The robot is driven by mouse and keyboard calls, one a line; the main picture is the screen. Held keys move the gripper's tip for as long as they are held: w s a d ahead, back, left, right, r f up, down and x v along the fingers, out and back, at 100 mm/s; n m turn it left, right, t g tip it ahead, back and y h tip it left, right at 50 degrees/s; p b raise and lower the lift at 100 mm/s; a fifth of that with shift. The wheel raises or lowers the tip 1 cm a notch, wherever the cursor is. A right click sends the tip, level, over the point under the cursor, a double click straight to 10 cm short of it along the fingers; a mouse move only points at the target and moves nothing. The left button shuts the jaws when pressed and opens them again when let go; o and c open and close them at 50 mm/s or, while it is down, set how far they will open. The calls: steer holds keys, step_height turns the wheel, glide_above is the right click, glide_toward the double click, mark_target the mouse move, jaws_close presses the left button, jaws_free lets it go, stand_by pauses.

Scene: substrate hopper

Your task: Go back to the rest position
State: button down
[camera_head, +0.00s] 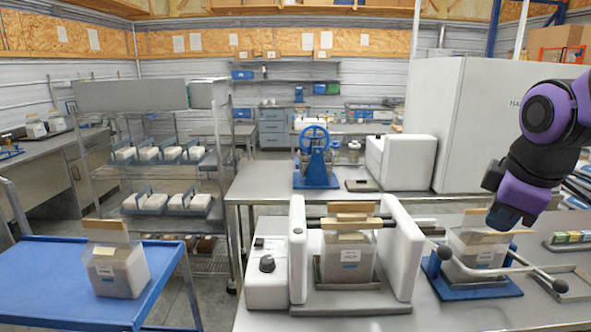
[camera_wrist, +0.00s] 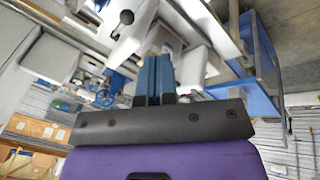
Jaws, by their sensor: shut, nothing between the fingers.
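My gripper (camera_head: 503,217) is at the right of the head view, at the end of my purple and black arm. It points down and appears close above or in front of a clear box (camera_head: 478,252) on a blue stand (camera_head: 480,290). I cannot tell whether it touches the box. In the wrist view my gripper (camera_wrist: 154,80) shows two blue fingers pressed together, with nothing between them. The wrist view is tilted, with the white machine beyond the fingers.
A white two-sided machine (camera_head: 405,250) holding another clear box (camera_head: 348,262) stands left of my gripper. A blue cart (camera_head: 50,280) carries a box (camera_head: 118,275). Behind is a table with a blue wheeled press (camera_head: 315,160).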

steer(key=s+a+r+m+t, duration=0.1)
steer(key=s+r+m, duration=0.2)
steer(key=s+m, duration=0.6)
steer(key=shift+s+a+m+y, duration=0.2)
steer(key=shift+s+m+y, duration=0.1)
steer(key=shift+s+m, duration=0.15)
